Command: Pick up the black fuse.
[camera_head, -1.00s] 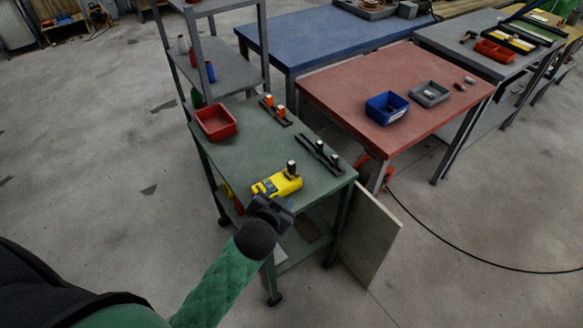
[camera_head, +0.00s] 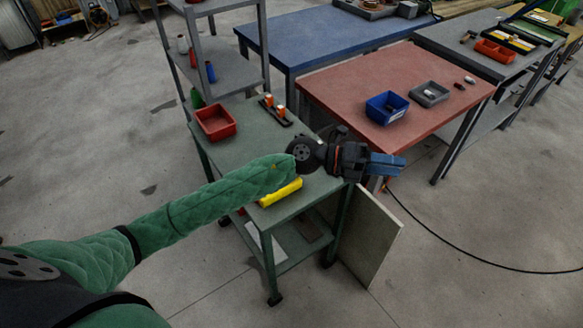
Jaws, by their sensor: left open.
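My left gripper (camera_head: 388,165) reaches across the green cart (camera_head: 240,148) and points right, with its blue fingers beyond the cart's right edge, near the front of the red table. It is open, and I see nothing held. I cannot single out the black fuse for sure. A small dark piece (camera_head: 460,86) lies on the red table (camera_head: 345,80), right of the grey bin, well apart from the gripper. My right gripper is not in view.
On the cart stand a red bin (camera_head: 215,122) and a rack with orange pieces (camera_head: 276,112). The red table carries a blue bin (camera_head: 387,107) and a grey bin (camera_head: 429,93). A pale panel (camera_head: 368,240) leans by the cart. The table's left part is clear.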

